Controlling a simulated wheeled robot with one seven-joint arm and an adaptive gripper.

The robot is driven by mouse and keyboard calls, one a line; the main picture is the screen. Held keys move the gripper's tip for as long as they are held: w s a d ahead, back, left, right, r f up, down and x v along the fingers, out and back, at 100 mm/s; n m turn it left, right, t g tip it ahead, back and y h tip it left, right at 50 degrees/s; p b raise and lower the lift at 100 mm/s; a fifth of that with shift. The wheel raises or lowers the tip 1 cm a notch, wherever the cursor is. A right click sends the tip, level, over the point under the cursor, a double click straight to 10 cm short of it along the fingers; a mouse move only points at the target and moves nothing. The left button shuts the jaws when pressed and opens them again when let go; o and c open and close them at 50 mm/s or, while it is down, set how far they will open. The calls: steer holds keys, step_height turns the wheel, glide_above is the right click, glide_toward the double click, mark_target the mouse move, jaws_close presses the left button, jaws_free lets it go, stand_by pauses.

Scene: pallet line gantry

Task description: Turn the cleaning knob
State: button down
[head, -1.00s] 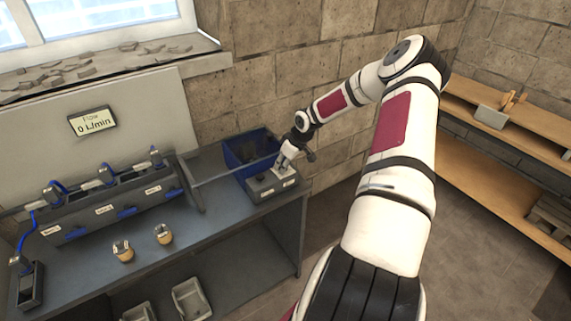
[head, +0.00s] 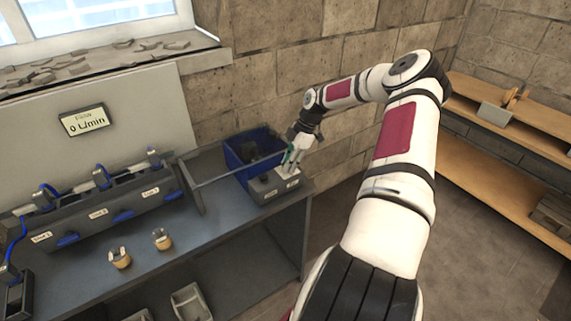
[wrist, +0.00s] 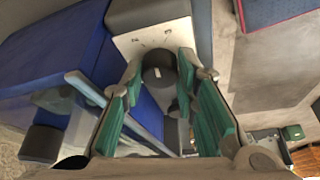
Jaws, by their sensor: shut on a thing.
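The cleaning knob (wrist: 158,72) is a dark round knob with a small pale mark, on a pale plate (wrist: 150,37) with small markings. In the wrist view it sits between the green-padded fingers of my gripper (wrist: 160,75), which is shut on it. In the head view my gripper (head: 291,160) reaches down onto the grey control box (head: 262,191) at the right end of the bench. The knob is hidden there behind the fingers. Two pale labels show on the box front.
A blue bin (head: 233,158) stands right behind the box. Left on the bench (head: 200,238) are a grey rack (head: 95,228) with blue levers and two small tan-based items (head: 162,240). A display (head: 84,121) reads 0 L/min. A stone wall (head: 285,75) is close behind.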

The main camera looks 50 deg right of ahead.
steer(key=shift+n+g+b, duration=0.4)
steer(key=shift+n+b, duration=0.05)
steer(key=shift+n, duration=0.65)
steer(key=c, duration=1.2)
jaws_free()
steer(key=shift+c, duration=0.2)
steer(key=shift+w, duration=0.1)
steer(key=shift+r, duration=0.1)
